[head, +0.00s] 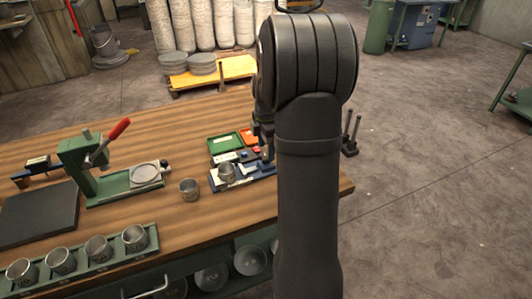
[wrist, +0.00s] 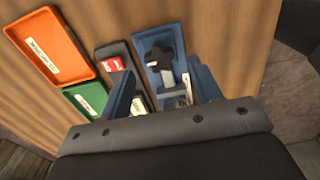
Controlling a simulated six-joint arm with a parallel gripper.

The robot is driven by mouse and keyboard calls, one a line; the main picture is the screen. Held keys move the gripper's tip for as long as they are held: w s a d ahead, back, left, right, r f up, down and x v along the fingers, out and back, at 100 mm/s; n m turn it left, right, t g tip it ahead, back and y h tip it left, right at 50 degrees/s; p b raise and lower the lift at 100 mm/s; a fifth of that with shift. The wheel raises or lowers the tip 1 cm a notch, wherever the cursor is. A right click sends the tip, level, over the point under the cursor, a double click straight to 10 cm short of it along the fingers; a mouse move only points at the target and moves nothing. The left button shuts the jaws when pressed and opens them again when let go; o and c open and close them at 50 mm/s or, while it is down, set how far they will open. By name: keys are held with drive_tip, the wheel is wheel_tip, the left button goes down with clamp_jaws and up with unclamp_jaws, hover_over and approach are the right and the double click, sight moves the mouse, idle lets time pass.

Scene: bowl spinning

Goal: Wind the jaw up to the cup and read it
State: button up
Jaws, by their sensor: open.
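A blue measuring fixture (head: 258,173) stands near the bench's right end, with a metal cup (head: 227,172) at its left part. In the wrist view the blue fixture (wrist: 147,42) carries a black knob (wrist: 162,57) on a grey stem. My gripper (wrist: 165,88) is open, with its two blue fingers spread to either side below the knob, and nothing visibly held. I cannot tell whether a finger touches the fixture. In the head view my arm hides most of the gripper and the fixture's right part. The cup and any readout figures do not show in the wrist view.
An orange tray (wrist: 47,47) and a green tray (wrist: 84,101) lie beside the fixture. A second cup (head: 189,189) stands on the wooden bench (head: 180,235). A green press (head: 88,170) with a red handle and a green rack (head: 80,274) of several cups stand left.

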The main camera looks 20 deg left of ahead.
drive_tip(key=shift+f, duration=1.45)
drive_tip(key=shift+c, duration=0.5)
drive_tip(key=c, duration=0.9)
